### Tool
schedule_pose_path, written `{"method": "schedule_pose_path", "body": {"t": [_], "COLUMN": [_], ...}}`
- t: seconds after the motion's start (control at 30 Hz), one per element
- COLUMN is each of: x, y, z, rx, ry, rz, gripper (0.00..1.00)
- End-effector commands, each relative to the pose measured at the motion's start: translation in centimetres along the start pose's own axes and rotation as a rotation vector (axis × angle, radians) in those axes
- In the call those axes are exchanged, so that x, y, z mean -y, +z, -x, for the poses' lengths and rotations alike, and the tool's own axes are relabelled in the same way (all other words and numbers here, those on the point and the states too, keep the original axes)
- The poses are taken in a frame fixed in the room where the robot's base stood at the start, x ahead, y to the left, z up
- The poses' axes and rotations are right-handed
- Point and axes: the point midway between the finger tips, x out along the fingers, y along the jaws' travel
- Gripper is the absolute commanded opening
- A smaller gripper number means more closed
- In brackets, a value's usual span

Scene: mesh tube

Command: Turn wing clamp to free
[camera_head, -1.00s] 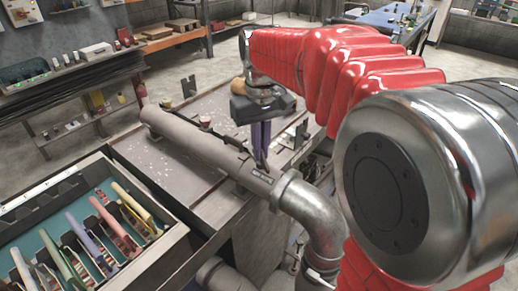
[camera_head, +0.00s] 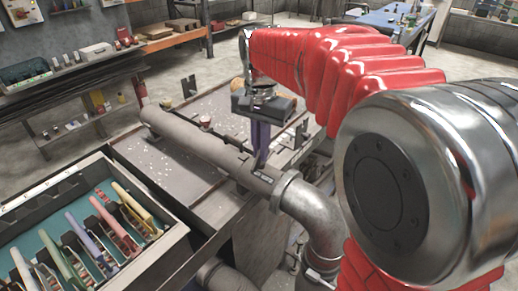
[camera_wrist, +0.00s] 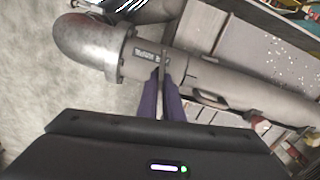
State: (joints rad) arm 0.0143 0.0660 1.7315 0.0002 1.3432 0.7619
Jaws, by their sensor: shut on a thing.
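A long grey pipe (camera_head: 200,140) lies over the workbench and ends in a metal elbow (camera_head: 313,208) at the right. It also shows in the wrist view (camera_wrist: 235,88), with a dark label beside the elbow flange. My gripper (camera_head: 259,164) points down at the pipe near its elbow end. In the wrist view its purple fingers (camera_wrist: 163,78) are close together, shut on a thin grey upright piece (camera_wrist: 164,57), which appears to be the wing of the clamp. The fingers and the small size hide most of the clamp, so its exact angle is unclear.
An open case (camera_head: 178,222) with several coloured tools in teal lining stands at the left front. A small red-topped part (camera_head: 206,122) sits beside the pipe. Brackets (camera_head: 300,133) stand at the bench's right. The bench top left of the pipe is mostly clear.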

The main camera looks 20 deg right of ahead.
Motion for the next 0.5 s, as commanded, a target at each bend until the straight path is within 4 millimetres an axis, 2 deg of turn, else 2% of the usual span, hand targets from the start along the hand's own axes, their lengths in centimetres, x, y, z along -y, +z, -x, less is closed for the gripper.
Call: {"method": "schedule_pose_path", "body": {"t": [0.2, 0.5], "x": [-0.12, -0.14], "y": [0.16, 0.15], "z": [-0.10, -0.11], "rx": [0.006, 0.005], "ry": [0.005, 0.005], "rz": [-0.121, -0.182], "gripper": [0.00, 0.00]}}
